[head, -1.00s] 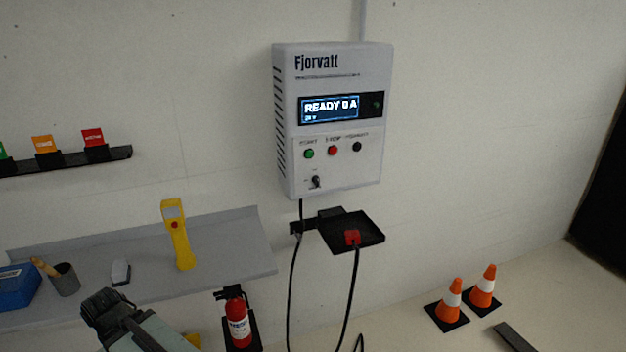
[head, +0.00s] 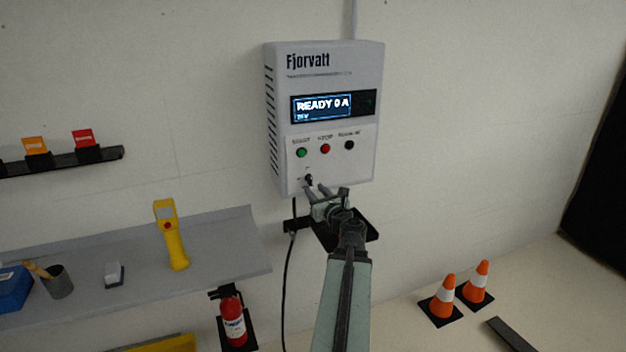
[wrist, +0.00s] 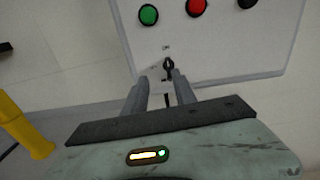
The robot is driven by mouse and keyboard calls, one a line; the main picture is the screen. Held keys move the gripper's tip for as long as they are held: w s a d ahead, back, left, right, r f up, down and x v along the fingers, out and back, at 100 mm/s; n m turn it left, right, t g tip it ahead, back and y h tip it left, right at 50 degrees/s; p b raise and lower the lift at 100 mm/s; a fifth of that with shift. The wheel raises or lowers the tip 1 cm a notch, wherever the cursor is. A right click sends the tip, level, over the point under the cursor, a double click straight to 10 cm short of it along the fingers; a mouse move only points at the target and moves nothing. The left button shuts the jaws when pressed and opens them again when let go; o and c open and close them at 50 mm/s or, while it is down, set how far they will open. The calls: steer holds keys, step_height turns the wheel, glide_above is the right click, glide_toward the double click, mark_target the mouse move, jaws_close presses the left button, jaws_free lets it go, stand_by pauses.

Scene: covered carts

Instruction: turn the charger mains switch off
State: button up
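The charger (head: 325,75) is a pale grey wall box marked Fjorvatt, with its display lit "READY 0 A". Its mains switch (head: 308,179) is a small dark toggle at the lower left of the front panel. In the wrist view the switch (wrist: 168,66) shows just beyond the fingertips, roughly in line with the gap between them. My gripper (head: 317,190) is at the charger's lower edge, just below and right of the switch. In the wrist view my gripper (wrist: 160,82) has its fingers apart with nothing held. I cannot tell whether a finger touches the toggle.
Green (head: 302,153), red (head: 325,148) and black (head: 349,145) buttons sit above the switch. A black holder (head: 371,231) below the charger is partly hidden by my arm. A grey shelf (head: 215,245) is at left, with a fire extinguisher (head: 234,325) below it.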

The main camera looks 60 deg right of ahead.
mark_target(311, 178)
steer(key=shift+m, duration=0.4)
steer(key=x, duration=0.2)
steer(key=d+x, duration=0.1)
steer(key=x, duration=0.2)
steer(key=s+x, duration=0.1)
steer(key=x, duration=0.1)
steer(key=shift+w+d+r, duration=0.2)
steer(key=shift+d, duration=0.1)
steer(key=shift+c, duration=0.3)
